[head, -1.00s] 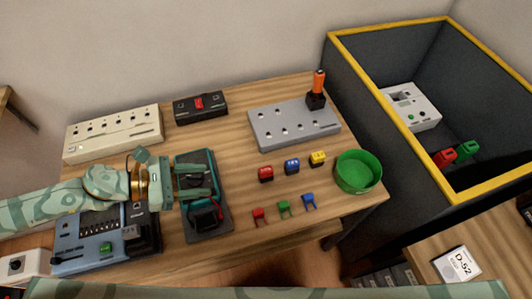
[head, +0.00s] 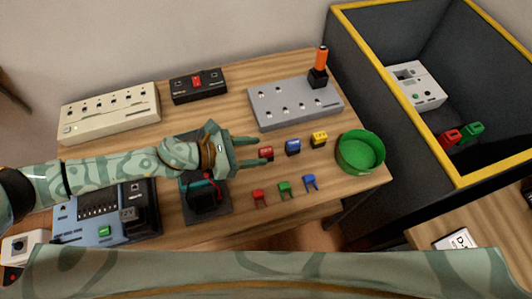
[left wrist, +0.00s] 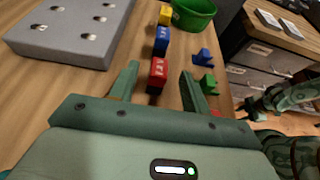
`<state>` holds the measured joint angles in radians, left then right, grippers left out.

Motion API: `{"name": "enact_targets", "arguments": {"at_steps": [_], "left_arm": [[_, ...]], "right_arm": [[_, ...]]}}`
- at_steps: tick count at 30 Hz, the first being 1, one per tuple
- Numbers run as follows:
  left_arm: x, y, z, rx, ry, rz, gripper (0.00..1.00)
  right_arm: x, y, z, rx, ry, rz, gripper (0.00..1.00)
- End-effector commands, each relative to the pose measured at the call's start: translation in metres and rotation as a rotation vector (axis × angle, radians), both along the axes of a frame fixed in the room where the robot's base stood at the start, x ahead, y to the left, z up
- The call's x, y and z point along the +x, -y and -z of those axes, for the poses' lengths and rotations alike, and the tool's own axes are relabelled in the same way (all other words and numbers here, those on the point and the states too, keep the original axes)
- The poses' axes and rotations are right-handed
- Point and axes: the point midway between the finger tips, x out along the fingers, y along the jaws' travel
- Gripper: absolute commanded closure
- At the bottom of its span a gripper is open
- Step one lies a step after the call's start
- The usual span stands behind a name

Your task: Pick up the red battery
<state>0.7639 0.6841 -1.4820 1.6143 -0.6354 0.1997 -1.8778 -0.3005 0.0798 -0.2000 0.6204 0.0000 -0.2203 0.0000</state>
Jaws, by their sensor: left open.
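The red battery (head: 265,153) is a small red block with pale marks on its top, standing on the wooden table at the left end of a row with a blue and a yellow block. My left gripper (head: 257,151) is open, with its fingertips right at the red battery. In the left wrist view the red battery (left wrist: 157,73) shows between the tips of the two open fingers (left wrist: 160,70), nearer the left one. I cannot tell whether either finger touches it. Part of my right arm and gripper (left wrist: 262,100) shows at the right of the left wrist view, its jaws unclear.
The blue block (head: 292,147) and yellow block (head: 319,139) stand just right of the battery. A green bowl (head: 360,153) is further right. Small red (head: 259,197), green (head: 285,188) and blue (head: 310,182) clips lie in front. A grey panel (head: 295,106) stands behind.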

Motion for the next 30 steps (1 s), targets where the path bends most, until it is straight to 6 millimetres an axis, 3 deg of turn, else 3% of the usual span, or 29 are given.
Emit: {"name": "enact_targets", "arguments": {"at_steps": [4,12,17,26,30], "left_arm": [[0.006,0.017,0.009,-0.001,0.001,-0.001,0.53],[0.007,0.019,0.009,0.0,0.002,-0.001,0.55],[0.006,0.019,0.009,0.0,0.002,-0.001,1.0],[0.007,0.019,0.008,0.0,0.002,-0.001,1.0],[0.007,0.019,-0.002,0.0,0.003,-0.001,1.0]], "right_arm": [[-0.001,0.0,0.005,0.001,-0.003,0.0,0.64],[-0.001,-0.001,0.004,0.001,-0.003,0.0,0.64],[-0.001,-0.001,0.004,0.001,-0.003,0.0,0.64],[-0.001,-0.001,0.004,0.0,-0.002,0.0,0.64],[0.001,0.0,-0.001,0.001,0.002,0.0,0.64]]}}
